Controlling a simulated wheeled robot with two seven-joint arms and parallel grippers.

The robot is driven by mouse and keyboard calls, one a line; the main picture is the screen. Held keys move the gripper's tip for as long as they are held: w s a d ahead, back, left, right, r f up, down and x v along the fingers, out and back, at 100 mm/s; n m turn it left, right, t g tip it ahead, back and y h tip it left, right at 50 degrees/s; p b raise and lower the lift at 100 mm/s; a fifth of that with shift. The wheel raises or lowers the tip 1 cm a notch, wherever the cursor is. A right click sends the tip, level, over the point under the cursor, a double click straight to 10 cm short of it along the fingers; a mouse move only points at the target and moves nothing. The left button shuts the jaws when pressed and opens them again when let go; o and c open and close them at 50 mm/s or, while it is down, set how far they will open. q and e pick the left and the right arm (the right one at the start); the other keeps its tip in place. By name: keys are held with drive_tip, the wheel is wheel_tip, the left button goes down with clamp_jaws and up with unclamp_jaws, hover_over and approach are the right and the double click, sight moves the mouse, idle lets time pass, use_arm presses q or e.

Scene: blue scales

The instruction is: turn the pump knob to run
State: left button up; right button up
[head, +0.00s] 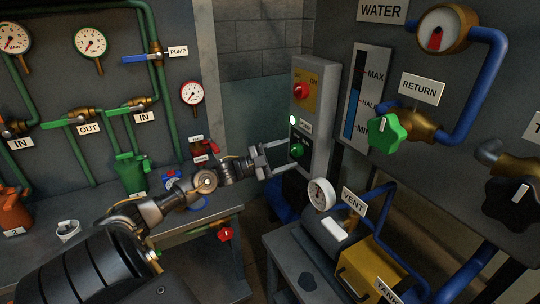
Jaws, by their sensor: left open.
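The green pump knob (297,150) sits on a dark plate low on the front of a grey control box (320,108). A small label (306,126) beside a lit white lamp (293,120) is above it, too small to read surely. My left gripper (289,155) is open at the knob, one finger above and one below it. I cannot tell whether the fingers touch the knob. The knob's pointer and the marks around it are too small to read. My right gripper is not in view.
A red switch (301,91) on a yellow plate is above the knob. A green RETURN valve (388,132) is on the right wall. A bench (190,232) with jugs is at left.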

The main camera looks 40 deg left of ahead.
use_arm(q)
drive_tip(key=b+v, duration=0.2)
drive_tip(key=v, duration=0.7)
drive_tip(key=shift+s+a, duration=0.2)
drive_tip(key=shift+s, duration=0.05)
drive_tip(key=shift+f, duration=0.25)
